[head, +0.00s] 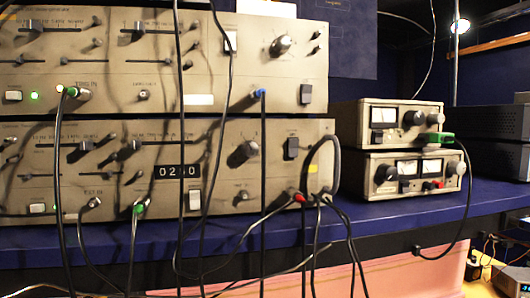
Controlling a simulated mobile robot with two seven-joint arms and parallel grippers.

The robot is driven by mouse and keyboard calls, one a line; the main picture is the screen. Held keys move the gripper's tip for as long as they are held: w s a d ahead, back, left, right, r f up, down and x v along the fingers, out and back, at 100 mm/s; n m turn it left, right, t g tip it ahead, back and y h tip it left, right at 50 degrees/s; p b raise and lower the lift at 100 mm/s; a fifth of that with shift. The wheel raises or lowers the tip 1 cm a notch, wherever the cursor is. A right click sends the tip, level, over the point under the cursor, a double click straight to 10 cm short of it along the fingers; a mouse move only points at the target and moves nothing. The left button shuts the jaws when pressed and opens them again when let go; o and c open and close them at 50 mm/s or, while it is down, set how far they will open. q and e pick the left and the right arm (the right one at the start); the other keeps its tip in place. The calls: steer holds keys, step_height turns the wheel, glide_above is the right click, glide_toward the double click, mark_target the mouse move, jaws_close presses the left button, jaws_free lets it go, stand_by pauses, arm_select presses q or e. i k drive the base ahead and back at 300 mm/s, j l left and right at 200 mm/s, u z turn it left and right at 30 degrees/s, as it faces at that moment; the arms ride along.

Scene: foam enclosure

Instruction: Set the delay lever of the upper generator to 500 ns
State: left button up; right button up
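The upper generator (215,80) is a beige unit stacked on the lower generator (225,205) at the left; its top and left side run out of the picture. A green lamp (34,96) is lit on the upper generator. Neither of my grippers is in view.
Black cables (181,150) hang across both panels and partly cover the slots. A blue-plugged cable (263,200) drops from the upper unit. The lower unit's counter appears to read 0250. Two smaller meter units (385,125) stand at right on the blue shelf (385,214).

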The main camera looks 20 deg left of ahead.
mark_target(140, 28)
steer(key=k+j, duration=0.15)
steer(key=j, duration=0.25)
steer(key=k+j, duration=0.15)
steer(key=j, duration=0.25)
steer(key=k+j, duration=0.1)
steer(key=j, duration=0.35)
steer(key=k+j, duration=0.15)
steer(key=j, duration=0.25)
steer(key=u, duration=0.05)
